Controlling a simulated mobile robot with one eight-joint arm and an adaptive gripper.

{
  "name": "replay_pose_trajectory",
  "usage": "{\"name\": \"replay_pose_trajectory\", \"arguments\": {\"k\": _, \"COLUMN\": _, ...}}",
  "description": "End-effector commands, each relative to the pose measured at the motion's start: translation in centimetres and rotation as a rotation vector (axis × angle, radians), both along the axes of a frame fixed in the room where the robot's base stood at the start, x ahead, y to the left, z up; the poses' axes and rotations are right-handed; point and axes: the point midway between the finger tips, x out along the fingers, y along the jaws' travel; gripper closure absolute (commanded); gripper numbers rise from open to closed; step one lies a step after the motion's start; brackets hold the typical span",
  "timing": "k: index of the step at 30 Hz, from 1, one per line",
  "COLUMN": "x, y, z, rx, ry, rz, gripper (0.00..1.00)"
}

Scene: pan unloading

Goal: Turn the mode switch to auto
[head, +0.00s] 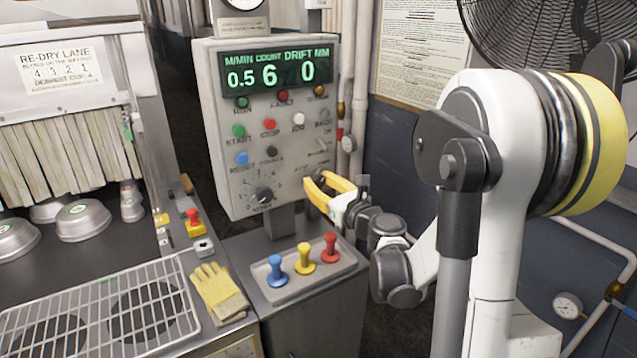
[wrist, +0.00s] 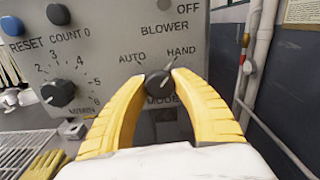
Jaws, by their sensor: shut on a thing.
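The mode switch (wrist: 158,84) is a small dark round knob low on the grey control panel (head: 222,130). In the wrist view the word AUTO is printed to its upper left and HAND to its upper right. Its light pointer mark appears to slant up to the right, toward HAND. My gripper (head: 318,187) has yellow fingers and reaches the panel's lower right edge from the right. In the wrist view my gripper (wrist: 158,77) is shut on the knob, one fingertip on each side. The fingers hide the knob in the head view and part of the MODE label below it.
The speed dial (wrist: 58,93) is left of my gripper. A tray (head: 312,268) with blue, yellow and red pegs stands below the panel. A yellow glove (head: 219,291) lies by a wire rack (head: 95,308). Pipes (wrist: 246,70) run down the wall at right.

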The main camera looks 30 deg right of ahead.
Motion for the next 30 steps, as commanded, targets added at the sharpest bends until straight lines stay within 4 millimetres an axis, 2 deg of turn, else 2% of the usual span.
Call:
{"name": "replay_pose_trajectory", "arguments": {"k": 8, "x": 0.01, "y": -0.05, "z": -0.08, "rx": -0.191, "ry": -0.007, "rz": 0.000, "gripper": 0.99}}
{"name": "replay_pose_trajectory", "arguments": {"k": 30, "x": 0.00, "y": -0.17, "z": 0.02, "rx": -0.892, "ry": -0.031, "rz": 0.000, "gripper": 0.99}}
